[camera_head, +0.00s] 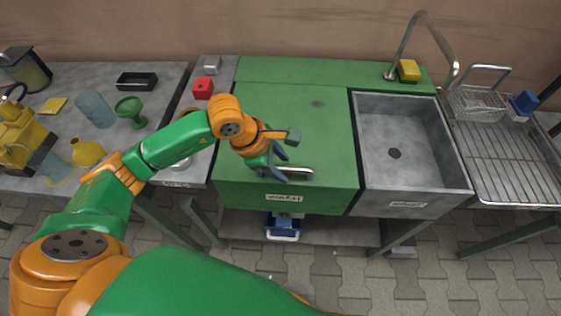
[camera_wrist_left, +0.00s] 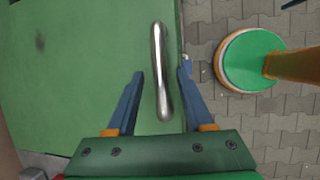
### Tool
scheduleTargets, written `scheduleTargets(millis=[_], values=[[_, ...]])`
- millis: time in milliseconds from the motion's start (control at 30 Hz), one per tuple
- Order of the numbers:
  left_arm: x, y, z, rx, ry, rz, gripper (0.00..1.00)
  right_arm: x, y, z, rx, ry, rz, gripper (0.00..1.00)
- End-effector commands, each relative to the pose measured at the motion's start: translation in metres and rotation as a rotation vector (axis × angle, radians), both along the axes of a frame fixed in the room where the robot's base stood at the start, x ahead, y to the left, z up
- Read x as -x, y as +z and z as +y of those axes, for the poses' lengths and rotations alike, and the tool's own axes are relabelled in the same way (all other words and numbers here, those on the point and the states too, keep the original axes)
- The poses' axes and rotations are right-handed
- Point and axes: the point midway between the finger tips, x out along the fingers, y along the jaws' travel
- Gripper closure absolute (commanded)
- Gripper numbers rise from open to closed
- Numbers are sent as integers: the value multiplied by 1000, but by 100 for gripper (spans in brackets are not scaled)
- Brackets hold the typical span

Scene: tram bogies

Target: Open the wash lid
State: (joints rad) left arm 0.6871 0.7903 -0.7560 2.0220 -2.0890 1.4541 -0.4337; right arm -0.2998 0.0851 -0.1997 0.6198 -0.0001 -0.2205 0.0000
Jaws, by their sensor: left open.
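The wash lid (camera_head: 325,125) is a flat green panel on top of a green cabinet with a "WASH" label (camera_head: 285,197) on its front. It lies flat and closed. A silver bar handle (camera_head: 299,171) sits near its front edge; it also shows in the left wrist view (camera_wrist_left: 160,70). My left gripper (camera_head: 278,166) is over the handle. In the left wrist view its two blue fingers (camera_wrist_left: 160,75) are open, one on each side of the handle's lower part, with gaps to both. Whether the fingertips are down at handle height is hard to tell. My right gripper is not in view.
A grey sink (camera_head: 397,190) with a tap (camera_head: 424,20) adjoins the lid on the right, then a drying rack (camera_head: 510,160). A yellow sponge (camera_head: 409,70) lies behind the sink. A red block (camera_head: 203,88) and several vessels stand on the left counters.

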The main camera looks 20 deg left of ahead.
Motion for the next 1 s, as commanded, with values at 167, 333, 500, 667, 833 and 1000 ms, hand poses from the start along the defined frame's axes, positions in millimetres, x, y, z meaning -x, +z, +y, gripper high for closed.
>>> scheduleTargets(millis=[167, 333, 500, 667, 833, 1000], values=[[0, 0, 0, 1, 0, 0, 70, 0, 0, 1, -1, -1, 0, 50], [0, 0, 0, 1, -1, 1, 100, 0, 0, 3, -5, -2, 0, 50], [0, 0, 0, 1, -1, 1, 100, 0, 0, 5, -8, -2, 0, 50], [0, 0, 0, 2, -1, 0, 100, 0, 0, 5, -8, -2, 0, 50], [0, 1, 0, 2, -1, 0, 100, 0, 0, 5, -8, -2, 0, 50], [0, 1, 0, 2, -1, 0, 100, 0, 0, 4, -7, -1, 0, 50]])
